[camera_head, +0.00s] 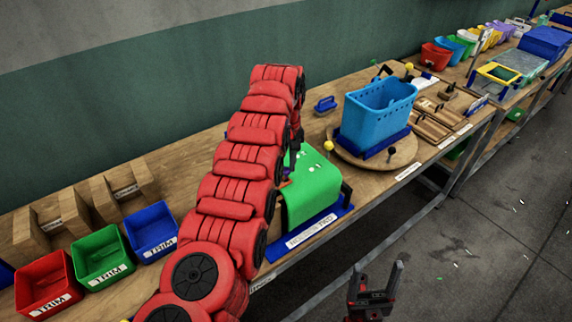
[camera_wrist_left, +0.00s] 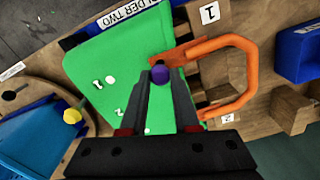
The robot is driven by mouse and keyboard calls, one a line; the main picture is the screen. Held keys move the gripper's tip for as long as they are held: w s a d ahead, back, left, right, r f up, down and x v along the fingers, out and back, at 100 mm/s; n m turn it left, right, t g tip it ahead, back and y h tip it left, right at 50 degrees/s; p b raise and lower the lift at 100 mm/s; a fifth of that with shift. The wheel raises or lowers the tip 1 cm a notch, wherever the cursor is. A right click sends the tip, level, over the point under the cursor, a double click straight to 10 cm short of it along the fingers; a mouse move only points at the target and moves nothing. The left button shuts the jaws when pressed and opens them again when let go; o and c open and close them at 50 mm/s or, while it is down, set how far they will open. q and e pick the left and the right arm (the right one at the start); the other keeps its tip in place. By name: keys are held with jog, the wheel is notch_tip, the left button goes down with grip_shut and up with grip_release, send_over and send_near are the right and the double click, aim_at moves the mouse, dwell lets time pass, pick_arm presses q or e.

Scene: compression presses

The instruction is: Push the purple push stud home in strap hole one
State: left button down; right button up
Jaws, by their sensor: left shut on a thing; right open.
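A small round purple push stud (camera_wrist_left: 160,75) is at the fingertips of my left gripper (camera_wrist_left: 161,82), which is shut on it. An orange strap-like loop (camera_wrist_left: 246,80) lies to the right in the left wrist view, with one end beside the stud. I cannot tell whether the stud touches it or sits in a hole. Below is the green holder (camera_wrist_left: 115,75), which also shows in the head view (camera_head: 313,190), partly hidden by my red-sleeved left arm. My left gripper is hidden there. My right gripper (camera_head: 377,278) is open and empty over the floor, in front of the bench.
A blue basket (camera_head: 378,110) stands on a round wooden turntable (camera_head: 400,156) beside the green holder. Red (camera_head: 45,285), green (camera_head: 102,256) and blue (camera_head: 152,232) trim bins stand at the left. A wooden block with a label 1 (camera_wrist_left: 207,22) is close to the strap.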

aim_at(286, 169)
pick_arm(q)
jog(key=shift+f+b, duration=0.2)
jog(key=shift+b, duration=0.15)
dwell(0.3)
jog(key=shift+f+b, duration=0.3)
jog(key=shift+f, duration=0.05)
jog(key=shift+f+b, duration=0.95)
jog(key=shift+f, duration=0.1)
jog(key=c, duration=0.6)
grip_release()
jog(key=shift+r, duration=0.1)
jog(key=shift+o, duration=0.2)
jog(key=shift+r, duration=0.1)
